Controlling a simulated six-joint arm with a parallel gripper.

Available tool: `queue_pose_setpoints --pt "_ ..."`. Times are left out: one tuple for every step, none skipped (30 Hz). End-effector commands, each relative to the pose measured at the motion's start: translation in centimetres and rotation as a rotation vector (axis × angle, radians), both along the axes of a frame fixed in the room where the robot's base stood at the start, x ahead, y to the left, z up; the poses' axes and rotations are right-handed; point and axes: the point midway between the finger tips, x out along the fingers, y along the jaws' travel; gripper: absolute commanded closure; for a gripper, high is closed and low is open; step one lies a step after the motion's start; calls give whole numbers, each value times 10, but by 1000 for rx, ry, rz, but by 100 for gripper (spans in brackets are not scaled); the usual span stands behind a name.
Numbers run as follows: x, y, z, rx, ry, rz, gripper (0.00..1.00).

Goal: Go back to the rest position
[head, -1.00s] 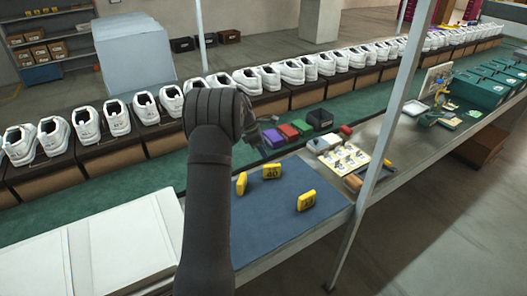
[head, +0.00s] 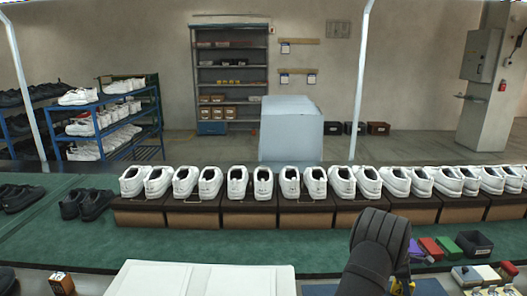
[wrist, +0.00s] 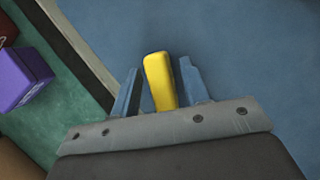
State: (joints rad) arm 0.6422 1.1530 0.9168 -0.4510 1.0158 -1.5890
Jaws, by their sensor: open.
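My gripper (wrist: 158,66) is open in the wrist view, its two blue-grey fingers apart. A yellow block (wrist: 159,82) shows between the fingers, with a gap beside it; I cannot tell its height relative to the fingertips. The blue mat (wrist: 255,60) fills the background there. In the head view my dark arm rises at the lower right and hides most of the mat (head: 428,287). A bit of yellow (head: 399,287) shows beside the arm at the bottom edge.
White shoes (head: 263,184) stand in a row on brown boxes behind the arm. Red, purple and green boxes (head: 446,246) and a black bin (head: 474,244) sit right of the arm. A white panel (head: 200,279) lies to its left. The purple box shows in the wrist view (wrist: 22,78).

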Motion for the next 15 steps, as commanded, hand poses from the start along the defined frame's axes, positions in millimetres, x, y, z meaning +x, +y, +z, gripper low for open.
queue_pose_setpoints --pt "0 0 7 0 -1 -1 58" --pt "0 0 10 0 0 -1 58" --pt "0 0 13 0 0 0 58" --pt "0 0 15 0 1 0 58" --pt "0 0 17 1 1 1 58" --pt "-1 0 19 2 2 0 58" --pt "-1 0 20 2 2 0 58" --pt "-1 0 21 2 2 0 58" --pt "-1 1 22 2 2 0 58" --pt "-1 0 22 2 2 0 58" --pt "-1 0 22 2 2 0 58" --pt "-1 0 22 2 2 1 58" --pt "-1 1 22 2 2 1 58" --pt "-1 1 22 2 2 0 58" --pt "-1 1 22 2 2 0 58"
